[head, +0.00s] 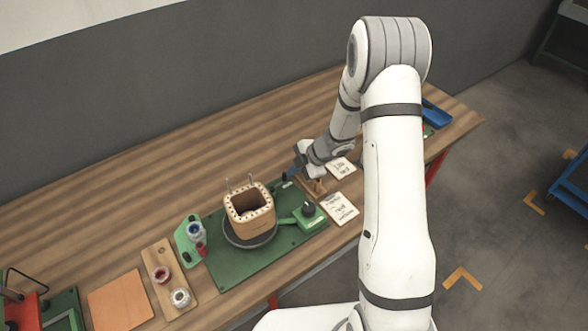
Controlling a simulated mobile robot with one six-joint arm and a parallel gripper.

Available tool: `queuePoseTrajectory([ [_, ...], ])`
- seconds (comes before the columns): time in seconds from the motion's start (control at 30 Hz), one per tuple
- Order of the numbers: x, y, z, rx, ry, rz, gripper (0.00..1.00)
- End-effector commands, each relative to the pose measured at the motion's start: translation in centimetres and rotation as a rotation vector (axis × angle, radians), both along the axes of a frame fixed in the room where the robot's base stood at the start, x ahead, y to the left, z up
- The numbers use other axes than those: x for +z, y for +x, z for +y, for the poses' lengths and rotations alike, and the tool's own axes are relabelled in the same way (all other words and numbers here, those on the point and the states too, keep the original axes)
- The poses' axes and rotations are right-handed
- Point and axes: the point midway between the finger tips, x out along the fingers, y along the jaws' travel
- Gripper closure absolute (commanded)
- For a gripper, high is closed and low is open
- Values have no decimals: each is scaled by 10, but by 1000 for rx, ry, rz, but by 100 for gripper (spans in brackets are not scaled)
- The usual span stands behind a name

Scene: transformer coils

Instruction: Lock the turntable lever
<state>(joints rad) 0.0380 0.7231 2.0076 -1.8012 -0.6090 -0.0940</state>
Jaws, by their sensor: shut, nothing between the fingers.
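The dark round turntable (231,238) sits on a green base plate (235,277) and carries a tan, square-framed coil body (250,203) with thin pins standing up. A green arm (287,221) runs from the turntable's right side to a green block with a black knob (309,210). This looks like the lever, but its exact position is hard to tell. My gripper (287,176) is shut and empty, up and right of the coil body. It is apart from the lever, above the table towards the back. Its fingertips are small and partly unclear.
White cards (338,208) lie to the right. Left are a green holder with a blue-white spool (195,231), a wooden tray (165,305) with spools and an orange mat (120,301). A blue bin (436,114) is at the far right. The back left of the table is clear.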

Motion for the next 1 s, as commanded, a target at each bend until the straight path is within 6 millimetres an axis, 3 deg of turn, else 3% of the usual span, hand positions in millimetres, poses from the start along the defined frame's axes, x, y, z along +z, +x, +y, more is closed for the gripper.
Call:
queuePoseTrajectory([
  [0.03, 0, -8, 9, 21, 19, 14, 100],
  [1.0, 0, -7, 1, 5, 18, 16, 100],
])
